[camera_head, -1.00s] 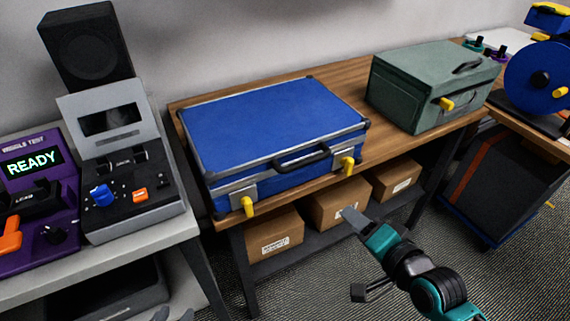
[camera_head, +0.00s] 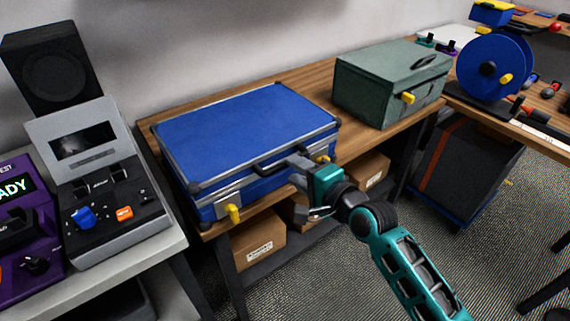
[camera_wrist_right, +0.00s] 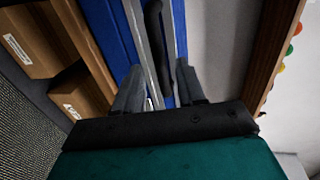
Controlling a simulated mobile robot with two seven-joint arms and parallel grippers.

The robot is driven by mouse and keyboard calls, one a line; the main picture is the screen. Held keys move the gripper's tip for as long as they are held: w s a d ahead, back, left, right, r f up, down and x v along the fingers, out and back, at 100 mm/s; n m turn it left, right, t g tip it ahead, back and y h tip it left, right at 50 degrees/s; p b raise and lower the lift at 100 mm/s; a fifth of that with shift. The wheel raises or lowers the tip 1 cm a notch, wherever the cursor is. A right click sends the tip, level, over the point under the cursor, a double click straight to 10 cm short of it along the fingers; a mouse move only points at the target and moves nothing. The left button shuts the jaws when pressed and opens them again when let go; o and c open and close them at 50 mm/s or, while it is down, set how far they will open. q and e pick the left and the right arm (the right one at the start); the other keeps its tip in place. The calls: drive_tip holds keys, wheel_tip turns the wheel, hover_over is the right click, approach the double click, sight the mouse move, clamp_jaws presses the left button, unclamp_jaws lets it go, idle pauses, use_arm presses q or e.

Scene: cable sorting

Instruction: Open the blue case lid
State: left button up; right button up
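The blue case (camera_head: 245,125) lies flat on the wooden bench with its lid shut. Its black handle (camera_head: 278,158) is on the front face. A yellow latch (camera_head: 233,213) hangs at the front left, and another yellow latch (camera_head: 322,159) is partly hidden behind my right gripper (camera_head: 303,182). That gripper is at the front right of the case, close to the handle. In the right wrist view, the two fingers (camera_wrist_right: 160,78) stand apart, with the case's metal edge and part of the handle (camera_wrist_right: 155,35) showing between and beyond them. I cannot tell whether they touch the case.
A green toolbox (camera_head: 390,85) stands right of the case on the bench (camera_head: 300,75). A grey device (camera_head: 105,190) and a purple tester (camera_head: 25,230) stand on the left table. Cardboard boxes (camera_head: 258,245) sit on the shelf below. A blue spool (camera_head: 495,68) is at the far right.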

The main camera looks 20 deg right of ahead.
sight(287, 166)
drive_tip(key=x, duration=0.5)
drive_tip(key=shift+c, duration=0.4)
clamp_jaws()
